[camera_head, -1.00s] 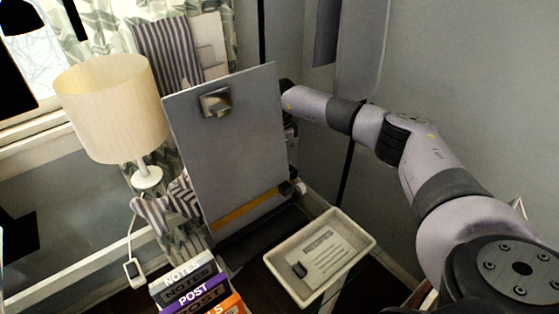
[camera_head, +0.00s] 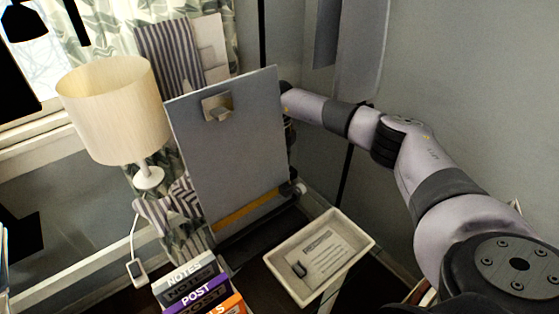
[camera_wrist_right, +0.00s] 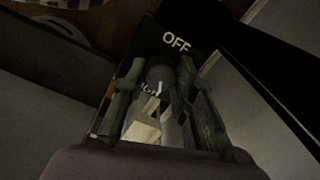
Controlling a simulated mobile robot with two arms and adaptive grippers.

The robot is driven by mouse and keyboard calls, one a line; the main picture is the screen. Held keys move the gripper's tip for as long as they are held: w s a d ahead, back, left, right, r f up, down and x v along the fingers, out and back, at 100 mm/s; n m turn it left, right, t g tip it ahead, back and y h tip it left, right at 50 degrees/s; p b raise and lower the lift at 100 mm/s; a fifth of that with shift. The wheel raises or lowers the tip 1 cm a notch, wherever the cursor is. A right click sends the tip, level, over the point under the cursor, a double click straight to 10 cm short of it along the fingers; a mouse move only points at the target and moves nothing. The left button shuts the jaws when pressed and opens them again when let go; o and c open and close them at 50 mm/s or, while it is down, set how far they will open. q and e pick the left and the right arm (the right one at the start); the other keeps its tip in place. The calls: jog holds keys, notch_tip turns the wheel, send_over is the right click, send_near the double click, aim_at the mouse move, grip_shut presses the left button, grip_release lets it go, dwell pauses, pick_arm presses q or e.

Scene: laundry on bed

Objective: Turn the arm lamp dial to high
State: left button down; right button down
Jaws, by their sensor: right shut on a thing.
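In the right wrist view, a dark round dial (camera_wrist_right: 160,70) sits between the fingers of my right gripper (camera_wrist_right: 158,82). The gripper is shut on the dial. A white "OFF" label (camera_wrist_right: 176,43) shows on the dark panel just above the dial. A short pale mark shows near the dial. In the head view my right arm comes in from the right, and its gripper is hidden behind a grey board. My left gripper is not in view.
The grey board (camera_head: 235,150) stands upright in the middle. A cream-shaded lamp (camera_head: 115,110) is at left. A white tray (camera_head: 350,262) holding a printed sheet lies at front right, with book-like boxes (camera_head: 195,285) to its left. Walls close off the right.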

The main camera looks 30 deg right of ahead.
jog(key=shift+r+m, duration=0.15)
jog(key=shift+m, duration=0.95)
jog(key=shift+w, duration=0.1)
jog(key=c, duration=1.3)
grip_release()
notch_tip(320, 180, up, 12)
jog(key=shift+a, duration=0.1)
